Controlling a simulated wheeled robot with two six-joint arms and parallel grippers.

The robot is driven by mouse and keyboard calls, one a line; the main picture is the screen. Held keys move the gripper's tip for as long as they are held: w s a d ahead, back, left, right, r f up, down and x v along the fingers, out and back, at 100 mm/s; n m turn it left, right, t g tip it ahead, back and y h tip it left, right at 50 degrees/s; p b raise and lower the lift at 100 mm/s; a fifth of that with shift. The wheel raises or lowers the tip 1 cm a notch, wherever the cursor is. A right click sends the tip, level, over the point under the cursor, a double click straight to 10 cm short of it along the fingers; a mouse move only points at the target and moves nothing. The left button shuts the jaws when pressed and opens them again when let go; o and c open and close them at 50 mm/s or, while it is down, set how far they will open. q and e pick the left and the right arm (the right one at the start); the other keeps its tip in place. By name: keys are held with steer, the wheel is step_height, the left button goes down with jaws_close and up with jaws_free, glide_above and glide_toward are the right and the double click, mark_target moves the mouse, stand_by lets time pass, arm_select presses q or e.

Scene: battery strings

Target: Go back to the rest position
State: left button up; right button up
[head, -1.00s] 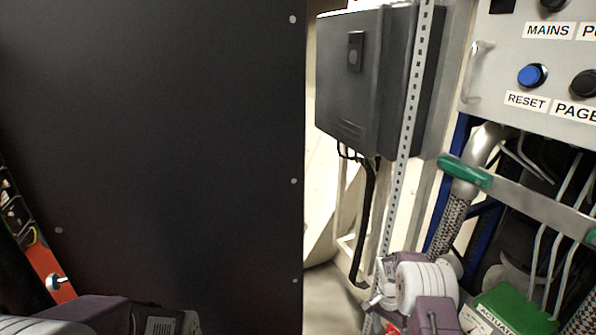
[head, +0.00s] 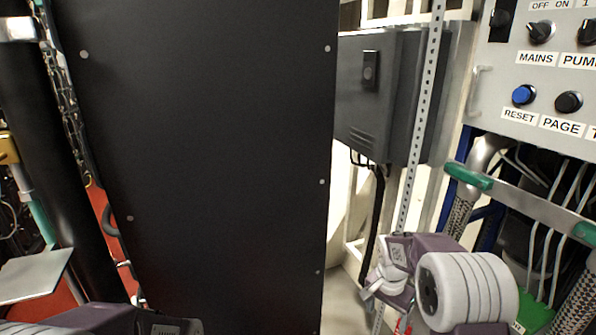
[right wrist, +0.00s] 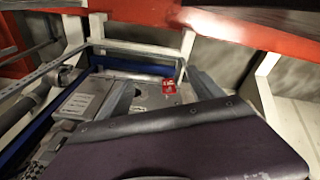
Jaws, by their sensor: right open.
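My right gripper (head: 384,288) is in the lower right of the head view, open, partly hidden by my own purple and white wrist parts. It hangs in front of the perforated metal upright (head: 418,120), with nothing seen in its jaws. In the right wrist view its grey fingers stand apart (right wrist: 164,92), and a small red tag (right wrist: 169,86) shows between them, farther off. I cannot tell how far the tag is from the fingertips. Only a purple and grey part of my left arm shows at the bottom left of the head view. My left gripper is not seen.
A large black panel (head: 200,150) fills the middle left. A grey box (head: 365,100) hangs behind the upright. A control panel (head: 545,75) with knobs and a blue RESET button (head: 523,95) is at right, above a green-ended bar (head: 470,177) and cables.

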steer(key=s+a+r+n+p, duration=0.1)
steer(key=s+a+r+n, duration=0.2)
steer(key=s+r, duration=0.35)
steer(key=s+a+f+n, duration=0.1)
steer(key=s+f+n, duration=0.2)
steer(key=s, duration=0.3)
steer(key=s+a+f+n+y, duration=0.1)
steer(key=s+f+n, duration=0.1)
steer(key=s, duration=0.4)
steer(key=shift+f+n+y, duration=0.3)
steer(key=shift+f+n, duration=0.1)
steer(key=shift+s+a, duration=0.1)
stand_by(0.9)
